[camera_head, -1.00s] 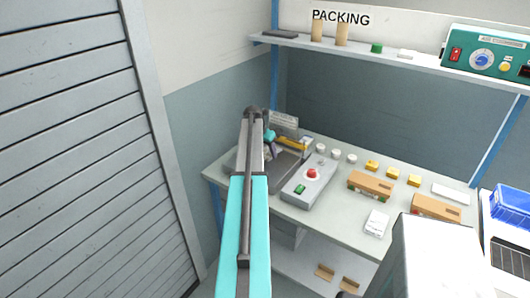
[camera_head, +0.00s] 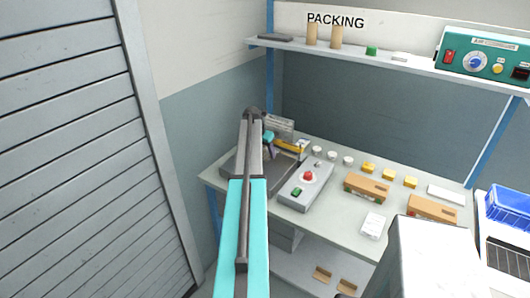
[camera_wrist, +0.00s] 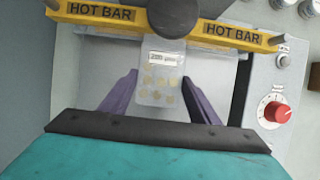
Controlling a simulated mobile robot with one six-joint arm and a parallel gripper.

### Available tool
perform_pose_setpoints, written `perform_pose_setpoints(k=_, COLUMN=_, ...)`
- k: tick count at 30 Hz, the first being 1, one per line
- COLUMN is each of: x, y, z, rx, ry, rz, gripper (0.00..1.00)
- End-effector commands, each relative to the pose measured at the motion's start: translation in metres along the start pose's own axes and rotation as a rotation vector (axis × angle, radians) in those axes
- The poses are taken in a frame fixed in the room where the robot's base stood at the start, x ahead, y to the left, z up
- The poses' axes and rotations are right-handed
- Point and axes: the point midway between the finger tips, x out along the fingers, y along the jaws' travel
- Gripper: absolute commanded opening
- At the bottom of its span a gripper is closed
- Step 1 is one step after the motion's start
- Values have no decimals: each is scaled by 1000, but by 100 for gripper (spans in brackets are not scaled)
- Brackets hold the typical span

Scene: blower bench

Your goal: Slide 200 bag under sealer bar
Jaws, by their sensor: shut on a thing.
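The 200 bag (camera_wrist: 157,80) is a small clear pouch with a white label and several pale round pieces inside. My gripper (camera_wrist: 160,76) has purple fingers on both sides of it and is shut on it. The sealer's yellow hot bar (camera_wrist: 232,33) crosses the top of the wrist view, with a dark round knob at its middle. The bag's far end reaches up to the bar there; I cannot tell how far it goes beneath. In the head view the yellow bar (camera_head: 289,146) shows beside my gripper, and my arm hides part of the sealer.
A grey control box (camera_head: 305,186) with a red knob and green button stands right of the sealer. White caps, yellow blocks and cardboard boxes (camera_head: 367,187) lie further right on the bench. A blue basket (camera_head: 508,205) sits at the far right. A shelf hangs above.

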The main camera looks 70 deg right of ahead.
Motion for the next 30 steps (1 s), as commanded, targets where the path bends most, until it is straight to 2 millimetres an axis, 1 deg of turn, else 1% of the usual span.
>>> perform_pose_setpoints(k=19, x=4, y=0, z=-1, rx=1, ry=0, rz=0, gripper=28)
perform_pose_setpoints(k=20, x=4, y=0, z=-1, rx=1, ry=-1, rz=0, gripper=57)
perform_pose_setpoints(k=21, x=4, y=0, z=-1, rx=1, ry=-1, rz=0, gripper=64)
perform_pose_setpoints(k=23, x=4, y=0, z=-1, rx=1, ry=0, rz=0, gripper=74)
perform_pose_setpoints(k=24, x=4, y=0, z=-1, rx=1, ry=0, rz=0, gripper=78)
perform_pose_setpoints(k=30, x=4, y=-1, z=-2, rx=1, ry=0, rz=0, gripper=78)
